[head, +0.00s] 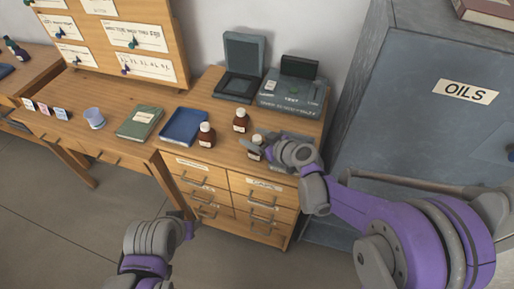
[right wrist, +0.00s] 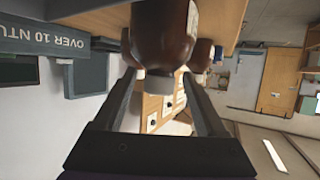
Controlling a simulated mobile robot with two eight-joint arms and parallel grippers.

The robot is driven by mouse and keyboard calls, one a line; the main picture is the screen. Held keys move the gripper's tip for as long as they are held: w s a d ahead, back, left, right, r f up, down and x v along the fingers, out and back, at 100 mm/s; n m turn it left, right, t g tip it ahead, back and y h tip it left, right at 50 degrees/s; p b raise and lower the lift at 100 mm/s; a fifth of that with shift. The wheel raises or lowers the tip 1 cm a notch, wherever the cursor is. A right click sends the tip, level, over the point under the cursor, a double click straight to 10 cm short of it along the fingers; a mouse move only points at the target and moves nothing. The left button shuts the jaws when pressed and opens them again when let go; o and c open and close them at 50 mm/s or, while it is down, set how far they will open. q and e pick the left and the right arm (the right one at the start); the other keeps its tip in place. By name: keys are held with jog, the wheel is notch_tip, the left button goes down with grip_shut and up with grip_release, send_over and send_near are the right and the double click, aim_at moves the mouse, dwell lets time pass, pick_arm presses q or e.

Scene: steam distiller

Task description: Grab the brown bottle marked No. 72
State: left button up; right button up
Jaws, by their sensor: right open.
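Three small brown bottles with white caps stand on the wooden desk in the head view: one at the left (head: 206,136), one at the back (head: 240,122) and one at the front right (head: 257,140). Their numbers are too small to read. My right gripper (head: 251,148) is at the front right bottle and partly covers it. In the right wrist view the open fingers (right wrist: 159,76) have the white cap of a brown bottle (right wrist: 160,40) between them; its label is only partly visible. My left gripper (head: 187,228) hangs low, in front of the desk; its jaw opening is unclear.
A grey device (head: 292,95) and an open dark case (head: 241,70) stand behind. A grey OILS cabinet (head: 420,120) stands at the right.

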jog(key=shift+x, duration=0.8)
grip_shut()
